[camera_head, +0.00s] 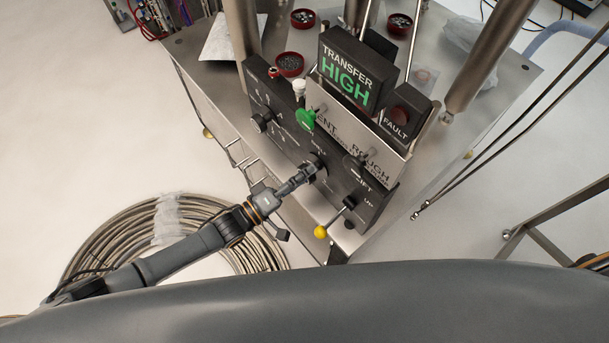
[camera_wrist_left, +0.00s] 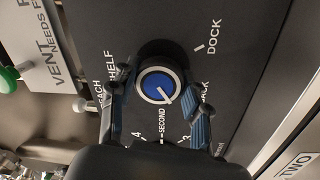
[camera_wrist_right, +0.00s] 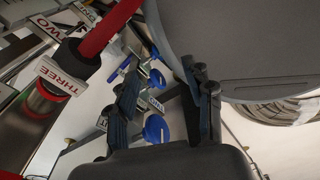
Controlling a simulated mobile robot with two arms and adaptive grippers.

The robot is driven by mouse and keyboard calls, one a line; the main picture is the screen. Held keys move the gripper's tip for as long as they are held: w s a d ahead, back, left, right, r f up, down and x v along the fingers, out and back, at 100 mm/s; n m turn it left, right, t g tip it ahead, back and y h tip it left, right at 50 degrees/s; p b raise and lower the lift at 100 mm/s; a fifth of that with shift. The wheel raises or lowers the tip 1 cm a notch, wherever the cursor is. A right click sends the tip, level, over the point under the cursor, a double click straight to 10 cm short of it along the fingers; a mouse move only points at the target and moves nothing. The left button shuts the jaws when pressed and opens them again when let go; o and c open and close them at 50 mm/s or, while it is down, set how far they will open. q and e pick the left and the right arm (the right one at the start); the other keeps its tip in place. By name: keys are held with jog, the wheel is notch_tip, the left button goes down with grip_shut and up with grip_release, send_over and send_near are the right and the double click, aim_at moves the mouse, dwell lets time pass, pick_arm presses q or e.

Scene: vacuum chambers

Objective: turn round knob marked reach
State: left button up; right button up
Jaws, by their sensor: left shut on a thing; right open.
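A round dark knob with a blue cap (camera_wrist_left: 157,86) sits on the black panel (camera_wrist_left: 235,35) in the left wrist view. Its white line points down and slightly right in that view. Labels around it read SHELF, DOCK and SECOND; others, ending in EACH and ACK, are partly hidden. My left gripper (camera_wrist_left: 160,112) is shut on the knob, one finger on each side. In the head view, my left gripper (camera_head: 306,172) reaches the panel front and covers most of the knob. My right gripper (camera_wrist_right: 163,95) is open and empty in the right wrist view.
A TRANSFER HIGH sign (camera_head: 347,75) stands above. A coiled hose (camera_head: 125,225) lies on the floor. Blue handles (camera_wrist_right: 154,129) show beyond the right gripper.

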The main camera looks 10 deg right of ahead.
pick_arm(q)
jog(key=n+b, duration=0.1)
jog(key=n, duration=0.4)
jog(key=shift+f+t+b, duration=0.1)
jog(key=shift+t+b, duration=0.2)
jog(key=shift+b, duration=0.1)
jog(key=shift+n, duration=0.4)
jog(key=o, duration=1.2)
jog(key=shift+c, duration=0.2)
jog(key=shift+s+a, duration=0.1)
jog(key=v, duration=1.1)
jog(key=shift+s+a, duration=0.25)
jog(key=shift+a, duration=0.05)
